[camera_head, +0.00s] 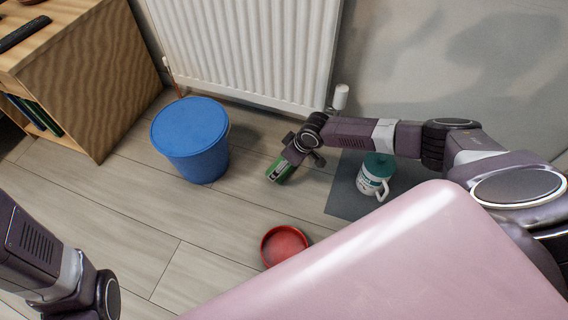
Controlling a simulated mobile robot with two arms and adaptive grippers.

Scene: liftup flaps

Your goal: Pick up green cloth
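A small green item (279,172) with a pale patch is at the tip of my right gripper (296,156), over the floor. It is the green thing that best fits the cloth, but it is too small to tell its material. My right gripper points down and left at it, with dark fingers to either side. I cannot tell whether they are closed on it or whether it touches the floor. My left arm shows at the lower left; its gripper is out of view.
A blue bucket-like container (191,138) stands left of the green item. A red bowl (284,246) lies in front. A white mug (371,182) with a teal top stands on a grey mat (342,201). A radiator (245,50) and wooden cabinet (100,85) border the floor.

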